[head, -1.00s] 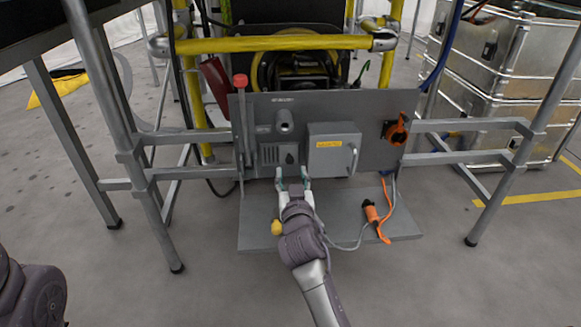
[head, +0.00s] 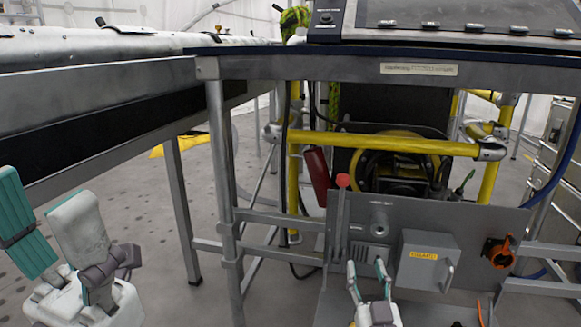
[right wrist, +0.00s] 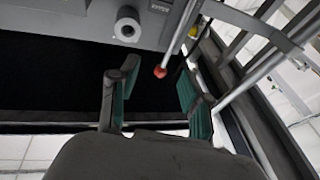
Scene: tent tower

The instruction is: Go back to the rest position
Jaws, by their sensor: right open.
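My right gripper (head: 366,266) is in front of the grey panel (head: 335,300), just below its vented part. It is open, and nothing shows between its teal-lined fingers. In the right wrist view the same gripper (right wrist: 157,78) has its fingers spread wide, with a red-knobbed lever (right wrist: 160,71) seen in the gap behind. My left gripper (head: 42,195) is large in the lower left of the head view, raised with its fingers apart and empty. It is clear of the panel.
A steel table frame (head: 228,200) stands between my left gripper and the panel. A grey box with a yellow label (head: 427,262) and an orange fitting (head: 499,252) stick out from the panel. A yellow rail (head: 380,144) crosses behind.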

